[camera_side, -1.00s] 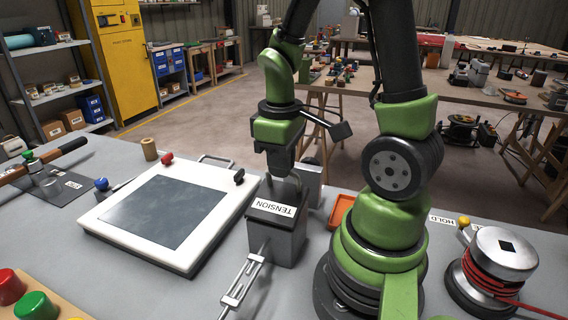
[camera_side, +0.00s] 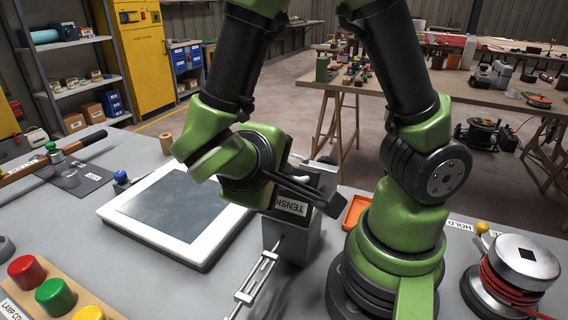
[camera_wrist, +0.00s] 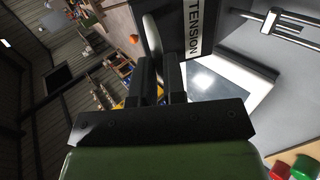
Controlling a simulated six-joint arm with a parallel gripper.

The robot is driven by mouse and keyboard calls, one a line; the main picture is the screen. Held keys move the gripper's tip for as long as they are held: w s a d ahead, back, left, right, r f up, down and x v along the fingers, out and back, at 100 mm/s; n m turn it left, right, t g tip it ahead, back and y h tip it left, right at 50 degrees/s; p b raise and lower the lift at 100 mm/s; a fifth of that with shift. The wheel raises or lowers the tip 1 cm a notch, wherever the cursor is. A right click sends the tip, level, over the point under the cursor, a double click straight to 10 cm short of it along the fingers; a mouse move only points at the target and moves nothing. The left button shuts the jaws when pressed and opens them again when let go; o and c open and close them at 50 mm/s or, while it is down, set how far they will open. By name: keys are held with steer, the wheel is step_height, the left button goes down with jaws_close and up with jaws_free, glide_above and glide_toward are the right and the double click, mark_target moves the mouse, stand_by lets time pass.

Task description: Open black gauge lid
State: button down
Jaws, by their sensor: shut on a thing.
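The gauge is a grey box (camera_side: 291,243) on the bench in the side view, with a black lid bearing a white TENSION label (camera_side: 292,207). The wrist view shows the dark lid (camera_wrist: 226,38) and its label (camera_wrist: 194,28) close up. My gripper (camera_wrist: 161,68) is shut on the pale curved handle (camera_wrist: 152,38) at the lid's edge. The lid looks tilted up; how far is hard to tell.
A white-framed panel (camera_side: 119,216) lies left of the box, and a metal slide linkage (camera_side: 257,279) runs forward from it. An orange tray (camera_side: 357,209) sits to its right. Colored buttons (camera_side: 55,296) are front left; a red-wound drum (camera_side: 514,266) is far right.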

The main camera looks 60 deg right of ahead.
steer(key=shift+a+f+h, duration=0.25)
steer(key=shift+a+h, duration=0.15)
steer(key=shift+a, duration=0.35)
steer(key=shift+a+f+h, duration=0.25)
steer(key=shift+a+h, duration=0.15)
steer(key=shift+a, duration=0.3)
steer(key=c, duration=1.2)
jaws_free()
steer(key=v, duration=1)
steer(key=shift+d, duration=0.1)
